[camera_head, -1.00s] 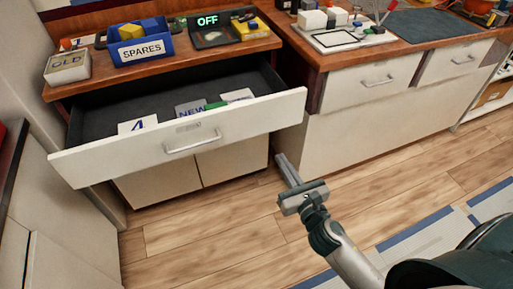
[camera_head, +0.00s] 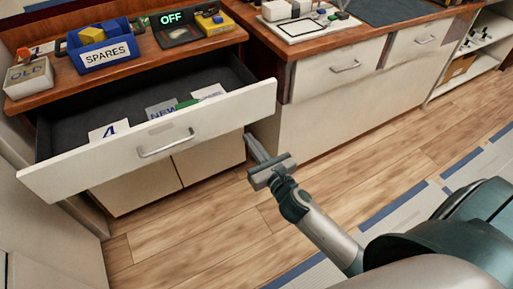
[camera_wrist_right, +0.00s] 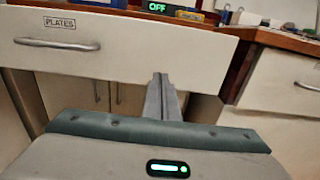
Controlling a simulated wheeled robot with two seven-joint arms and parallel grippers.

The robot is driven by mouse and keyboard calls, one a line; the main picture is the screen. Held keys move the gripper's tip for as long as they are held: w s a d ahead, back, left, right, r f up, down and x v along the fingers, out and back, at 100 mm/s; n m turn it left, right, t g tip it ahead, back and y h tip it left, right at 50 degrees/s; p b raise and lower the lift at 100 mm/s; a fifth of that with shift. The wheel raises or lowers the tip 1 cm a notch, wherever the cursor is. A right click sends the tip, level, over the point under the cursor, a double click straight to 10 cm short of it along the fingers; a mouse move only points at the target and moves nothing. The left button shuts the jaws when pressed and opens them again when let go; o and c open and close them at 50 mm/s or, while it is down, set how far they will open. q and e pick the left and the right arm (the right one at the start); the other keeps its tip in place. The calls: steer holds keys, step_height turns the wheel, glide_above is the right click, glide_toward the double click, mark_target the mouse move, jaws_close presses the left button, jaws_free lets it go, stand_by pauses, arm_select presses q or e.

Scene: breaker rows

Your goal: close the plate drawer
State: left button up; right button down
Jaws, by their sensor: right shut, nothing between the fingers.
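The plate drawer (camera_head: 215,122) is pulled out under the left counter, its white front tilted across the head view. Cards marked 4 and NEW and a green item lie inside. In the right wrist view its front (camera_wrist_right: 130,52) bears a PLATES label and a bar handle (camera_wrist_right: 57,45). My right gripper (camera_head: 250,140) is shut and empty, just in front of the right part of the drawer front. Its fingers (camera_wrist_right: 161,95) point at the drawer's lower edge; I cannot tell whether they touch it. My left gripper is not in view.
A blue SPARES bin (camera_head: 104,50), an OLD box (camera_head: 28,76) and a device reading OFF (camera_head: 178,30) stand on the counter above. A second cabinet (camera_head: 330,115) with shut drawers stands to the right. The wooden floor (camera_head: 190,235) in front is clear.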

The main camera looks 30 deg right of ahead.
mark_target(233, 117)
steer(key=w, duration=0.7)
steer(key=shift+a+p, duration=0.1)
steer(key=shift+p, duration=0.2)
steer(key=shift+w, duration=0.75)
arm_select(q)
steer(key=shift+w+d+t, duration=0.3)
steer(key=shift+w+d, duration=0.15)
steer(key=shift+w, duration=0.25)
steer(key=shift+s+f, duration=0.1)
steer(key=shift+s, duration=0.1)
